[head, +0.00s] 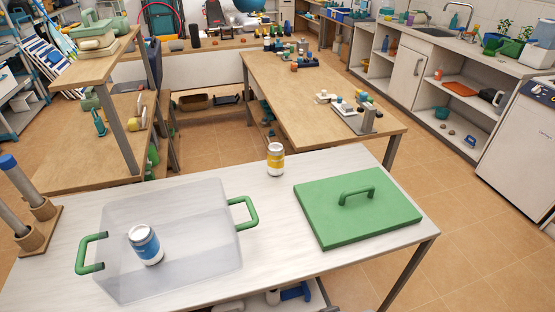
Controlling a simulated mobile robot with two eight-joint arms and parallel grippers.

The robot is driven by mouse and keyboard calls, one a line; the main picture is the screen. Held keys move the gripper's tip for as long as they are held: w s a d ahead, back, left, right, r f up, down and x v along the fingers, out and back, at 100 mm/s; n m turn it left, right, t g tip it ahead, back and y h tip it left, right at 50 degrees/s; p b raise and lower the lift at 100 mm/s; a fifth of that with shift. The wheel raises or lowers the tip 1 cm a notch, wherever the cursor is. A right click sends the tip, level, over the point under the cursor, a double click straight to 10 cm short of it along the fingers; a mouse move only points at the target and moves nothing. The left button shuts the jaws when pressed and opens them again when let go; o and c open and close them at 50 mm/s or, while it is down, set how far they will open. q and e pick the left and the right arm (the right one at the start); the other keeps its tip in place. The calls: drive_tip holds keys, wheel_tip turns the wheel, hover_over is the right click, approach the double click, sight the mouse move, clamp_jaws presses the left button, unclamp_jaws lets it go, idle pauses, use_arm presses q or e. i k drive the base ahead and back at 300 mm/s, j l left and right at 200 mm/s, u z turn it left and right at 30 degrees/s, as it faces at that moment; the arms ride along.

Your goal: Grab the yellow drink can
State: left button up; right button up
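The yellow drink can (275,159) stands upright on the white table (310,267), near its back edge. It has a white top part and is between the clear box and the green lid. A blue and white can (146,245) is in the clear box (205,204) at the left, leaning a little in the picture. The box has green handles on two sides. The green lid (356,210) with its own handle lies flat on the right of the table. Neither of my grippers is in view.
A wooden cylinder stand (40,222) with blue-capped rods is at the table's left edge. A wooden table (325,86) with small items stands behind. The tabletop around the yellow can is clear. A counter with a sink (437,31) is at back right.

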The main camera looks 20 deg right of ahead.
sight(275, 151)
drive_tip(key=l+z, duration=0.1)
drive_tip(key=z, duration=0.4)
drive_tip(key=u, duration=0.8)
drive_tip(key=l+u, duration=0.2)
drive_tip(key=u, duration=0.15)
drive_tip(key=l+u, duration=0.2)
drive_tip(key=u, duration=0.15)
drive_tip(key=k+l+u, duration=0.15)
drive_tip(key=u, duration=0.2)
drive_tip(key=k+l, duration=0.5)
drive_tip(key=l, duration=0.25)
drive_tip(key=i+j, duration=0.15)
drive_tip(key=i, duration=0.35)
